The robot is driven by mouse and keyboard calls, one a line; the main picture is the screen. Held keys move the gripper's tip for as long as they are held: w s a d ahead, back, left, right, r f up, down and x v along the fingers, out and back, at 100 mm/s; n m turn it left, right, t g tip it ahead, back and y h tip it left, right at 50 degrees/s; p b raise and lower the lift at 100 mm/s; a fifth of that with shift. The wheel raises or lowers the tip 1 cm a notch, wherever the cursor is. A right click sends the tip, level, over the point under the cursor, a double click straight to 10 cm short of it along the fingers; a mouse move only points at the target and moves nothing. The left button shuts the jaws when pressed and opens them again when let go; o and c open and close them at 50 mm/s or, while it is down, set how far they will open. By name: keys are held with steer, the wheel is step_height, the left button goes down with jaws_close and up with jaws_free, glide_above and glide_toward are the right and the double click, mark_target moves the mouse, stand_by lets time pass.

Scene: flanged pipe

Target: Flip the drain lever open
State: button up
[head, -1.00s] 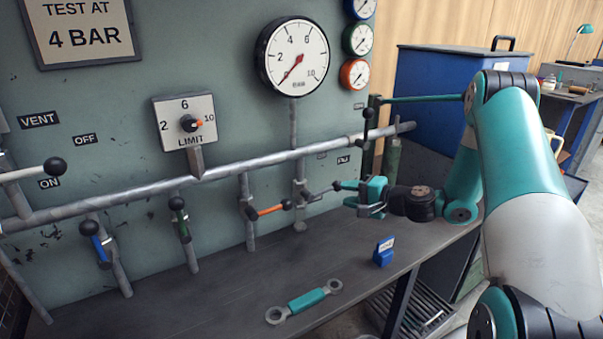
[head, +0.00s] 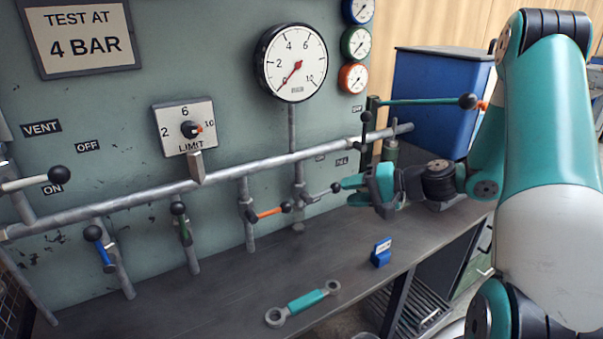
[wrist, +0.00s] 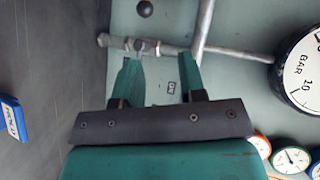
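A short grey lever (head: 319,194) with a black knob sticks out to the right from the rightmost low valve on the panel. I take it for the drain lever, but its label is not readable. My gripper (head: 349,192) is just right of that knob, with its fingers pointing left toward the panel. In the wrist view my gripper (wrist: 158,63) has its two green fingers spread, with nothing held between them. The valve with its pipe branch (wrist: 160,49) lies just past the fingertips. I cannot tell whether a finger touches the knob.
An orange lever (head: 268,212), a green lever (head: 184,225) and a blue lever (head: 104,253) sit to the left under the grey pipe (head: 265,161). The big gauge (head: 293,62) reads near 0.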

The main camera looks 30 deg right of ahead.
steer(key=s+a+r+n+g+p, duration=0.2)
steer(key=a+r+n+g, duration=0.1)
steer(key=a, duration=0.5)
steer(key=s+a+r+n+g+p, duration=0.3)
steer(key=a+r+n+g, duration=0.1)
steer(key=a+r, duration=0.3)
steer(key=shift+s+a+n, duration=0.15)
steer(key=shift+a+n, duration=0.35)
steer(key=shift+a, duration=0.15)
steer(key=shift+r, duration=0.1)
steer(key=m+t+h+b, duration=0.3)
steer(key=m+t+b, duration=0.8)
steer(key=m, duration=0.2)
glide_toward(326, 192)
steer(key=x, duration=1)
steer(key=shift+w+d+f, duration=0.15)
steer(key=shift+w+f, duration=0.05)
steer(key=shift+c, duration=0.2)
